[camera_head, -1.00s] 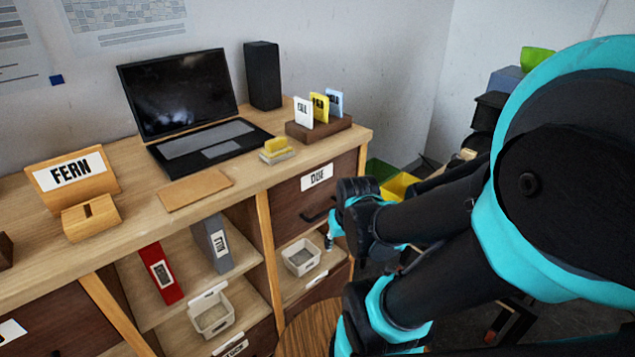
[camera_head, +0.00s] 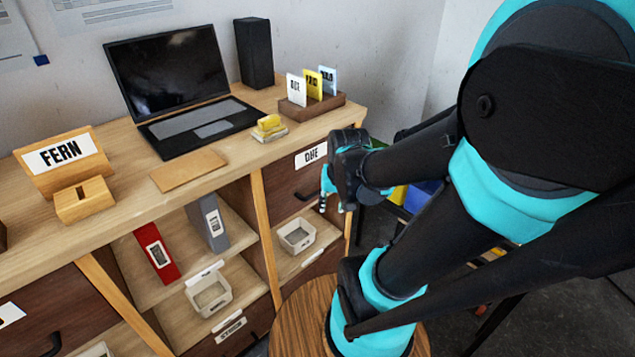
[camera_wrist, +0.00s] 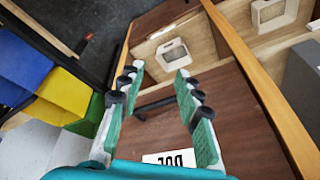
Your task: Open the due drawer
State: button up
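The due drawer (camera_head: 290,183) is a dark brown front at the desk's upper right, under the card holder. It looks shut. It has a white DUE label (camera_head: 311,155) and a dark bar handle (camera_head: 305,195), partly hidden by my arm in the head view. In the wrist view the drawer front (camera_wrist: 215,115) fills the middle, with the label (camera_wrist: 169,158) at the bottom. My gripper (camera_wrist: 157,83) is open, its green-padded fingers apart. The handle (camera_wrist: 155,106) shows between the fingers. I cannot tell whether they touch it.
Below the drawer is an open shelf with a white bin (camera_head: 296,236). A round wooden stool (camera_head: 297,325) stands before the desk. Yellow (camera_wrist: 66,95) and blue (camera_wrist: 22,62) bins stand beside the desk. A laptop (camera_head: 180,85) and a card holder (camera_head: 312,105) sit on top.

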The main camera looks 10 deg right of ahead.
jog(key=w+d+r+m+g+y, duration=0.1)
jog(key=w+d+r+m+g, duration=0.1)
jog(key=w+r+m, duration=0.85)
jog(key=shift+n, duration=0.55)
jog(key=w+f, duration=0.1)
jog(key=f, duration=0.4)
jog(key=w+a+f, duration=0.1)
jog(key=f, duration=0.4)
jog(key=w+f, duration=0.1)
jog(key=f, duration=0.3)
jog(key=shift+w+a+f, duration=0.25)
jog(key=shift+a+f, duration=0.05)
jog(key=shift+f, duration=0.1)
jog(key=shift+c, duration=0.5)
grip_shut()
